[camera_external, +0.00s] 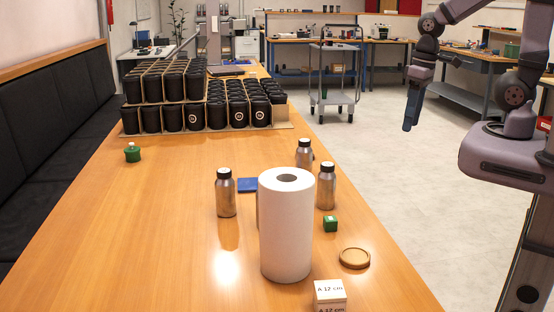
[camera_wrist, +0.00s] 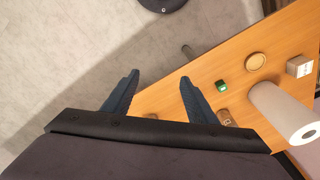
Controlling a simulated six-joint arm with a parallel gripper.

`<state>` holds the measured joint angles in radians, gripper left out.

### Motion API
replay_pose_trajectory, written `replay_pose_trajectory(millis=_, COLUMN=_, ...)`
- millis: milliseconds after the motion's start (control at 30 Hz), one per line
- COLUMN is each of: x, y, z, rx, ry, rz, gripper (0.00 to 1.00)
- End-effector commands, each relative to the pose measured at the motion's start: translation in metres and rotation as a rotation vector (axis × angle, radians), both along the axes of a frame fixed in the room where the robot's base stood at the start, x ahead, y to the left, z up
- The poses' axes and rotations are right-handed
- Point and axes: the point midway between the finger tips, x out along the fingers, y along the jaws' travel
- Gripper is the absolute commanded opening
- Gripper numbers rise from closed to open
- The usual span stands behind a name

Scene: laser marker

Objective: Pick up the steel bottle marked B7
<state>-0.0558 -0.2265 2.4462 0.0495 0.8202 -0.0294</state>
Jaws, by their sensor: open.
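Steel bottles with black caps stand upright on the wooden table: one at left (camera_external: 226,194), one at the back (camera_external: 304,154) and one at right (camera_external: 326,188). A sliver of what may be another shows behind the paper roll. I cannot read a B7 mark on any of them. My gripper (camera_external: 409,125) hangs in the air to the right of the table, apart from the bottles. In the wrist view my gripper (camera_wrist: 159,76) has its fingers spread with nothing between them. A brownish object with a small mark (camera_wrist: 226,117) shows beside the right finger, partly hidden; it may be a bottle.
A white paper roll (camera_external: 287,230) stands in front of the bottles. A green cube (camera_external: 330,224), a round wooden coaster (camera_external: 354,258) and a labelled box (camera_external: 329,294) lie near the right edge. Black cups (camera_external: 190,115) fill the back. The table's left front is clear.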

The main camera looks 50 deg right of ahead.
Motion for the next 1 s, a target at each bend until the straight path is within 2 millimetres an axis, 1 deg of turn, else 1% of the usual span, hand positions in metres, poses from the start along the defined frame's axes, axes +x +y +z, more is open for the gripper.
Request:
replay_pose_trajectory(millis=33, x=0.01, y=0.009, z=-0.007, rx=0.012, ry=-0.029, rz=0.02, gripper=0.52)
replay_pose_trajectory(millis=167, x=0.045, y=0.037, z=-0.014, rx=0.053, ry=-0.137, rz=0.068, gripper=0.52)
replay_pose_trajectory(millis=267, x=0.078, y=0.066, z=-0.02, rx=0.092, ry=-0.243, rz=0.112, gripper=0.52)
replay_pose_trajectory(millis=367, x=0.114, y=0.104, z=-0.024, rx=0.137, ry=-0.373, rz=0.157, gripper=0.52)
replay_pose_trajectory(millis=400, x=0.129, y=0.122, z=-0.026, rx=0.156, ry=-0.434, rz=0.174, gripper=0.52)
replay_pose_trajectory(millis=467, x=0.151, y=0.151, z=-0.026, rx=0.185, ry=-0.531, rz=0.196, gripper=0.52)
replay_pose_trajectory(millis=500, x=0.165, y=0.17, z=-0.025, rx=0.202, ry=-0.597, rz=0.21, gripper=0.52)
replay_pose_trajectory(millis=567, x=0.183, y=0.197, z=-0.023, rx=0.224, ry=-0.695, rz=0.221, gripper=0.52)
replay_pose_trajectory(millis=600, x=0.193, y=0.214, z=-0.021, rx=0.236, ry=-0.76, rz=0.226, gripper=0.52)
replay_pose_trajectory(millis=700, x=0.212, y=0.254, z=-0.015, rx=0.256, ry=-0.917, rz=0.226, gripper=0.52)
replay_pose_trajectory(millis=800, x=0.222, y=0.287, z=-0.009, rx=0.259, ry=-1.067, rz=0.211, gripper=0.52)
replay_pose_trajectory(millis=900, x=0.224, y=0.311, z=-0.005, rx=0.247, ry=-1.196, rz=0.189, gripper=0.52)
replay_pose_trajectory(millis=1000, x=0.22, y=0.328, z=-0.001, rx=0.225, ry=-1.304, rz=0.161, gripper=0.52)
